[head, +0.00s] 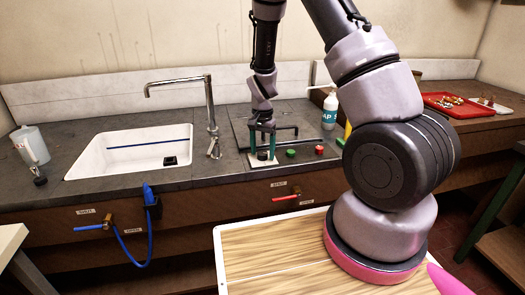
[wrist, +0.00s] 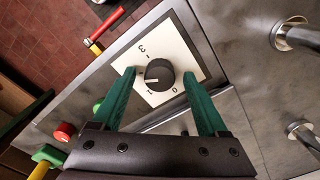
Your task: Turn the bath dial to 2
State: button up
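The bath dial (wrist: 160,74) is a round black knob on a white plate (wrist: 180,51) printed with numbers; 3, 1 and 0 can be made out. I cannot make out a 2; my left finger covers the plate's left side. A pale mark on the knob points left and slightly down in the wrist view; which number it meets is unclear. My gripper (wrist: 160,77) has its green fingers apart, one on each side of the knob, with gaps showing. In the head view my gripper (head: 262,141) points down over the plate (head: 264,164) on the grey counter.
A green button (head: 291,153) and a red button (head: 319,149) sit right of the dial. A tall tap (head: 209,105) and white sink (head: 92,160) are left. A soap bottle (head: 330,109) stands behind.

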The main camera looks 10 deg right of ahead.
notch_tip(320, 180, up, 11)
dwell(0.6)
notch_tip(320, 180, up, 10)
jog(key=f+t+y, duration=0.1)
send_over(262, 153)
jog(key=s+d, duration=0.2)
jog(key=s, duration=0.1)
jog(key=s+d+r+n+t+y, duration=0.15)
jog(key=s+r, duration=0.35)
jog(key=r, duration=0.5)
jog(key=s+d+r+n+t, duration=0.1)
jog(key=s+r+t, duration=0.1)
jog(key=s+r, duration=0.2)
jog(key=s+d+r+n+t, duration=0.1)
jog(key=s+r, duration=0.3)
jog(key=s, duration=0.6)
jog(key=shift+s+d+r+t, duration=0.15)
jog(key=shift+d+r+t, duration=0.15)
jog(key=shift+t, duration=0.55)
jog(key=shift+n+h, duration=0.25)
